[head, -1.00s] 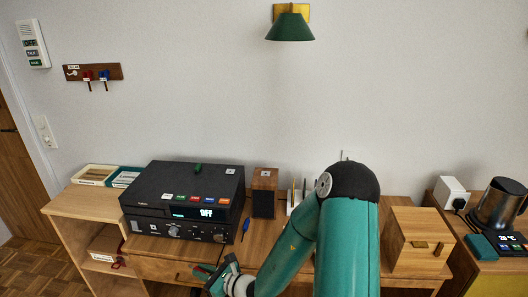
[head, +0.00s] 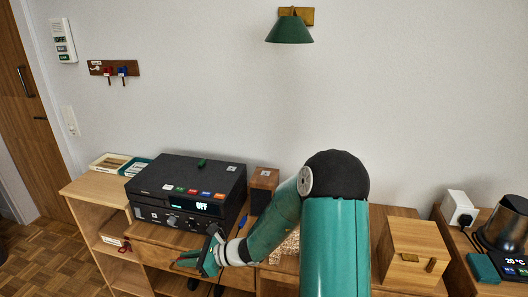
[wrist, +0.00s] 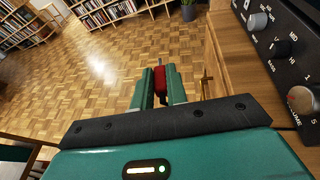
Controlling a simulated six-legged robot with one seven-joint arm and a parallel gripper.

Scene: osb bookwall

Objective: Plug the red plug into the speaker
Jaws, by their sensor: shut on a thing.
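My gripper (wrist: 162,90) is shut on the red plug (wrist: 161,80), held between its two green fingers. In the head view my gripper (head: 198,262) is in front of the desk's front edge, below the black audio unit, with a bit of red at its tip. A small upright brown box with a dark front (head: 262,200), which looks like the speaker, stands on the desk right of the audio unit. My arm partly covers the area beside it. No socket can be made out on it. The plug's prongs are not clear.
The black audio unit (head: 185,185) shows OFF; its volume knob (wrist: 300,102) is close on the right in the wrist view. A blue object (head: 242,222) lies before the speaker. A wooden box (head: 415,250) stands at right. Open floor (wrist: 100,65) lies beyond my gripper.

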